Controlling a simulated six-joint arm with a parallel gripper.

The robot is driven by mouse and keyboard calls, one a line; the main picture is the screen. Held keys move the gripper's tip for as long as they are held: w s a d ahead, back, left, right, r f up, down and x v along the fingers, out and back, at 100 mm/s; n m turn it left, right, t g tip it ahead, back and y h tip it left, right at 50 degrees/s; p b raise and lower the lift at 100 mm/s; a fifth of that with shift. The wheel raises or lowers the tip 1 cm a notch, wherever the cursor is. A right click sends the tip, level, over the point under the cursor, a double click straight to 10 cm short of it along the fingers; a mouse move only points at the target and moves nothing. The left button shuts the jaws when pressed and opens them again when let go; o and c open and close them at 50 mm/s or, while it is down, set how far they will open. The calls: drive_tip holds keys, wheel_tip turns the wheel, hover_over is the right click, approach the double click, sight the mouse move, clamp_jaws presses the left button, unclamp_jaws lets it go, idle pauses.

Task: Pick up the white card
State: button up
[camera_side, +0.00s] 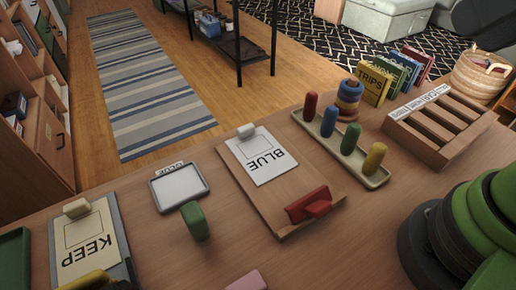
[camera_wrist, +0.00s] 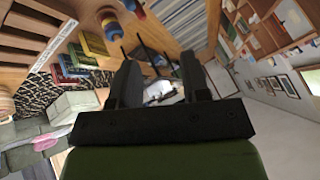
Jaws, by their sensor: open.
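A white card lettered BLUE (camera_side: 262,157) lies flat on a wooden clipboard (camera_side: 245,192) near the middle of the table in the side view, under a pale clip. A blank white panel (camera_side: 180,187) lies in a small dark-rimmed tray to its left; I cannot tell whether it is a loose card. My gripper (camera_wrist: 157,82) shows in the wrist view with two dark fingers apart and nothing seen held between them. It points out over the room, away from these cards. Its fingers are not clearly seen in the side view.
A red block (camera_side: 309,204) sits on the clipboard's near end. A peg tray (camera_side: 340,150), a slotted wooden rack (camera_side: 440,125) and several small books (camera_side: 398,72) stand right. A cream KEEP card (camera_side: 88,243) lies left.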

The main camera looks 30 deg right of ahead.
drive_tip(key=shift+o, duration=0.6)
